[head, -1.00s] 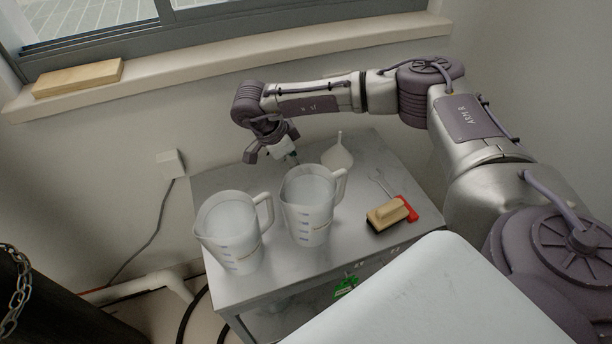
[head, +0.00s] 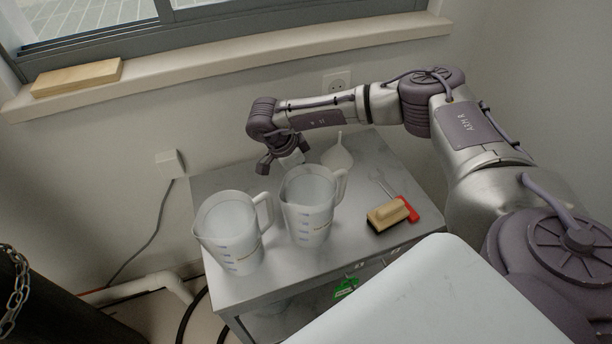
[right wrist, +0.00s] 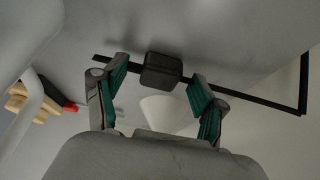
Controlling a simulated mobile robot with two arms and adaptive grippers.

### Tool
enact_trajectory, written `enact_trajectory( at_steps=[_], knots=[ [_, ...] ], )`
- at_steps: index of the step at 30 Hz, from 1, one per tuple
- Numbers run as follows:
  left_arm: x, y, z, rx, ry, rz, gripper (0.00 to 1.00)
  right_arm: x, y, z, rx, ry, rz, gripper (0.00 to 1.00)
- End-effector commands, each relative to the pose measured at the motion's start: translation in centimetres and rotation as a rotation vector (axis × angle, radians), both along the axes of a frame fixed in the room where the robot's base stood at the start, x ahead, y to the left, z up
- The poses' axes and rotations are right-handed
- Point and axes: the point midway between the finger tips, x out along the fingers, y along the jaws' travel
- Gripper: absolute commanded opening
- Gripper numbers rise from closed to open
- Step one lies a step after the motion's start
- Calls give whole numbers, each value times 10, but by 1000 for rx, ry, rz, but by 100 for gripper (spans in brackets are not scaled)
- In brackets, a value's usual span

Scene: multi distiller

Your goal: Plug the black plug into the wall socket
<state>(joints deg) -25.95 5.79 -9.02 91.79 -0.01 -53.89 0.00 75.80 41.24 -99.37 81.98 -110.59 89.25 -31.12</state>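The wall socket (head: 337,81) is a pale plate with a round face on the wall below the window sill, just above my right forearm. My right gripper (head: 282,164) hangs over the back of the metal cart, near the wall. In the right wrist view my right gripper (right wrist: 158,82) has its two green-padded fingers spread apart. A black block that looks like the black plug (right wrist: 162,71) shows between and beyond the fingertips, with visible gaps on both sides. The plug cannot be made out in the head view. My left gripper is not in view.
The metal cart (head: 222,182) holds two measuring jugs (head: 228,235) (head: 308,208), a white funnel (head: 337,155), a brush (head: 388,214) and a red-handled tool (head: 413,208). A white wall box (head: 170,163) with a cable is at left. A wooden block (head: 77,78) lies on the sill.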

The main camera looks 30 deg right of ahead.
Motion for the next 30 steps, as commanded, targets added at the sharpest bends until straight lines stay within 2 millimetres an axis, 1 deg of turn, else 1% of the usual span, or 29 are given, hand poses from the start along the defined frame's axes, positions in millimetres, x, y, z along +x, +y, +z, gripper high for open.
enact_trajectory(
  at_steps=[1,8,9,10,11,17,20,22,24,30],
  knots=[
    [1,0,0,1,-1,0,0,0,0,0,0,0,0,62],
    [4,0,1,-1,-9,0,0,0,0,0,0,0,0,24],
    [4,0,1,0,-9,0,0,0,0,0,0,0,0,18],
    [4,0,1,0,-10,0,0,0,0,0,0,0,0,12],
    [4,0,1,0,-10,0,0,0,0,0,0,0,0,10],
    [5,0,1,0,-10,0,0,0,0,1,0,-1,0,10],
    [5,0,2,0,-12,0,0,1,0,8,1,-2,1,10],
    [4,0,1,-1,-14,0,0,1,0,19,-1,-2,0,10],
    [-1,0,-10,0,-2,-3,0,1,0,33,1,-4,2,10],
    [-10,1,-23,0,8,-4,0,1,0,73,0,-3,0,10]
  ],
)
